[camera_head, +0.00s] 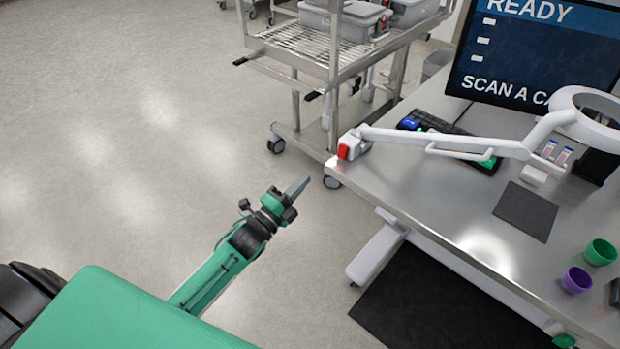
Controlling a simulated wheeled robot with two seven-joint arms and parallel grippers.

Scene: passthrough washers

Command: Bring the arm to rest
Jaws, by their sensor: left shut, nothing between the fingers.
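My left arm (215,275), green and black, reaches up from the lower left. Its gripper (298,187) is shut with nothing between the fingers. It is over the open floor, left of the steel table (430,195) and apart from it, and points up and to the right. No fingers of my right gripper show. A small green piece (564,341) pokes in at the bottom right edge; I cannot tell what it is.
A steel cart (335,75) with grey bins (345,18) stands behind the table's left corner. The table holds a white lamp arm (450,140), a monitor (540,50), a dark mat (525,211), a green cup (600,252) and a purple cup (576,280). The left floor is clear.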

